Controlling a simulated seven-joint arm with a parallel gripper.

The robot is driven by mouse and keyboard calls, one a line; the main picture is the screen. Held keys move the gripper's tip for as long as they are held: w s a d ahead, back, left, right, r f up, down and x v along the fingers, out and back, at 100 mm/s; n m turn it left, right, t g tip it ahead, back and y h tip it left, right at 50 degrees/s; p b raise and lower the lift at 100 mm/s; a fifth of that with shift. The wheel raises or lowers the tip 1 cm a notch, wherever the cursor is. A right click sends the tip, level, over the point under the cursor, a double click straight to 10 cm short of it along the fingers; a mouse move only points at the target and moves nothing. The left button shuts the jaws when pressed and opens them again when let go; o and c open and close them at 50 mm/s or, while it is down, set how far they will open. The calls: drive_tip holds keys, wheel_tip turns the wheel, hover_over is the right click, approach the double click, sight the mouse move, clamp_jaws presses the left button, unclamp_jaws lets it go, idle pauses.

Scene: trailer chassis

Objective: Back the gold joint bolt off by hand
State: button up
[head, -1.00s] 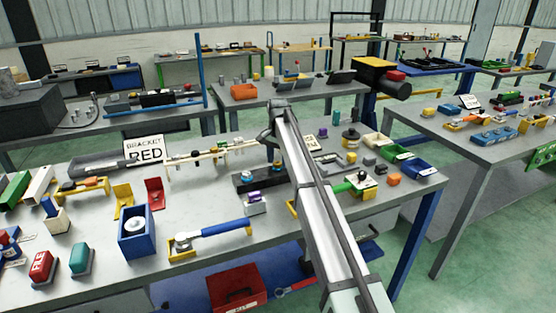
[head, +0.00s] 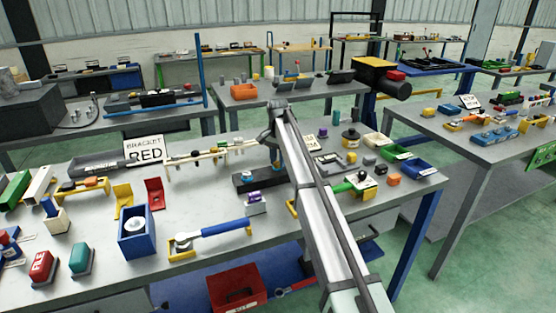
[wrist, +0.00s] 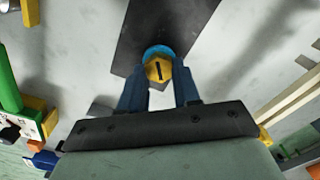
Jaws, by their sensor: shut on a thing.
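The gold joint bolt (wrist: 158,71) shows in the wrist view as a hexagonal head with a dark line across its face. A blue ring (wrist: 158,50) shows just beyond it, over a dark block (wrist: 160,22). My gripper (wrist: 159,84) has its two blue fingers on either side of the gold head, shut on it. In the head view my gripper (head: 275,158) reaches down to the right end of the dark block (head: 243,184). The gold bolt cannot be made out there, being small and behind my gripper.
A rail with pale rods (head: 215,152) lies left of my gripper, behind the block. A blue-handled tool (head: 225,228) lies in front, beside a blue box (head: 137,232). The bench between the yellow brackets and dark block is clear.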

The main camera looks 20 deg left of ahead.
drive_tip(key=shift+n, duration=0.3)
drive_tip(key=n, duration=0.4)
drive_tip(key=shift+a+n, duration=0.1)
drive_tip(key=shift+n, duration=0.2)
drive_tip(key=n, duration=0.5)
drive_tip(key=shift+s, duration=0.1)
drive_tip(key=n, duration=0.5)
drive_tip(key=shift+s+f+n, duration=0.1)
drive_tip(key=shift+n, duration=0.3)
drive_tip(key=shift+s+n, duration=0.1)
drive_tip(key=shift+n, duration=2.1)
drive_tip(key=o, duration=1.1)
drive_tip(key=shift+a, duration=0.1)
drive_tip(key=shift+c, duration=0.2)
